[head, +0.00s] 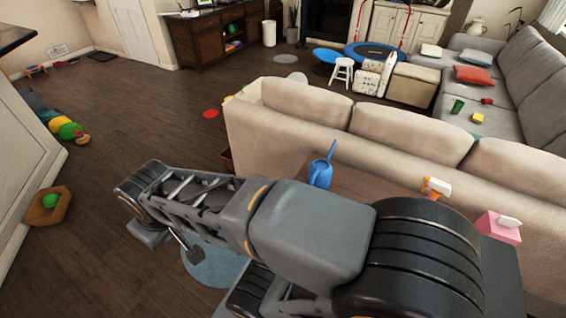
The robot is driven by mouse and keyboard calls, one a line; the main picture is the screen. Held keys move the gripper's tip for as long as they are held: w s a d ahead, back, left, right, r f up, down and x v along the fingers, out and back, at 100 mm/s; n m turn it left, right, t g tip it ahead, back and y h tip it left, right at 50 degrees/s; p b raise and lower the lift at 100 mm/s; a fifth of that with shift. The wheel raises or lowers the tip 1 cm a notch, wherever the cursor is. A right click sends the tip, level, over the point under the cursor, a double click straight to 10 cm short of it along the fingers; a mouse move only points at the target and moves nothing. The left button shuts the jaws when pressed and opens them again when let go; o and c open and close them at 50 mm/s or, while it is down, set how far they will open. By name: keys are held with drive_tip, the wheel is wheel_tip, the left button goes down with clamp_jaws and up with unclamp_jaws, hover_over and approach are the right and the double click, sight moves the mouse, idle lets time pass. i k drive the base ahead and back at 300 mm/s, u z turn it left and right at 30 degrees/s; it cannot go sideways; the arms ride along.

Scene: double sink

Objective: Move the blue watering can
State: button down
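My arm crosses the front of the view from lower right to left, nearer to the camera than the can. The fingers of my gripper cannot be clearly made out at the arm's left end, and no hold on the can shows.
The beige sofa (400,137) blocks the far side. A pale blue round item (215,268) lies below my arm. Open wooden floor (140,125) lies left, with toys along the edge.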

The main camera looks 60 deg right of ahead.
sight(320, 171)
drive_tip(key=z, duration=0.1)
drive_tip(key=i, duration=0.75)
drive_tip(key=z, duration=1.05)
drive_tip(key=i, duration=0.65)
drive_tip(key=z, duration=0.7)
